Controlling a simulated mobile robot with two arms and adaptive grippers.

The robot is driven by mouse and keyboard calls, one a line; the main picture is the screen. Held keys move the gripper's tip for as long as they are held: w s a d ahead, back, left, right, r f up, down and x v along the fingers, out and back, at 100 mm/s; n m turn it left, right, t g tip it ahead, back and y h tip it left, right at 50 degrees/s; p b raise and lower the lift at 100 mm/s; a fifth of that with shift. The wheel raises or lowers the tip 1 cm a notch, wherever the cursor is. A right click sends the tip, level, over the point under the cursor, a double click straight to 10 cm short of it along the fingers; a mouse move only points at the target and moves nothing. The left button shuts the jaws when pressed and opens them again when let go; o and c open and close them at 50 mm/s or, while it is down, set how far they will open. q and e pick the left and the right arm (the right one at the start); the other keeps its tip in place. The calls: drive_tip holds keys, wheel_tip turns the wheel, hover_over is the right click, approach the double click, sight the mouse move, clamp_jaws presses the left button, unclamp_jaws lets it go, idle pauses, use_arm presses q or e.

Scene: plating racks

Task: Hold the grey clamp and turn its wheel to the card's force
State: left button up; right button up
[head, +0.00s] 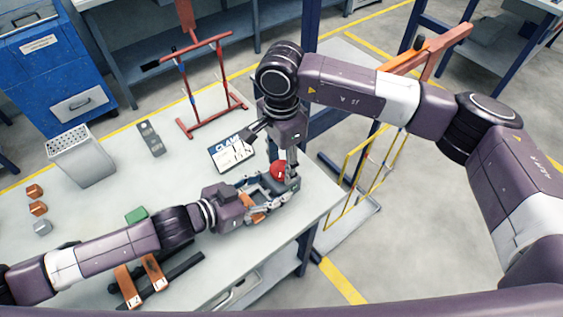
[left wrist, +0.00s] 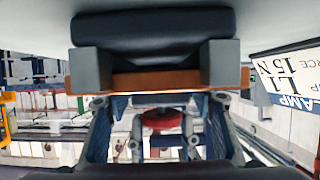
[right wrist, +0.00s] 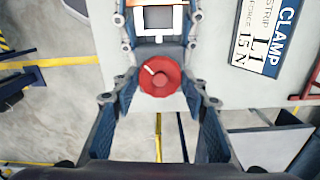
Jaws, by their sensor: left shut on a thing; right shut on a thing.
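The grey clamp (head: 291,185) is near the table's right end, partly hidden by both grippers. My left gripper (head: 276,192) is shut on its body; its fingers also show in the left wrist view (left wrist: 160,120). The clamp's red wheel (head: 278,169) faces the right wrist camera, with a white mark pointing up and left (right wrist: 160,77). My right gripper (right wrist: 160,88) is shut on the wheel, one finger on each side.
A red rack (head: 210,85) stands behind the card. A perforated grey bin (head: 82,155), a green block (head: 136,215) and small orange and grey pieces are left. Orange-and-black parts (head: 140,282) lie near the front edge. A yellow frame (head: 365,175) stands off the table's right end.

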sight(282, 167)
drive_tip(key=o, duration=1.2)
drive_tip(key=shift+c, duration=0.2)
drive_tip(key=shift+r, duration=0.15)
wheel_tip(282, 167, up, 12)
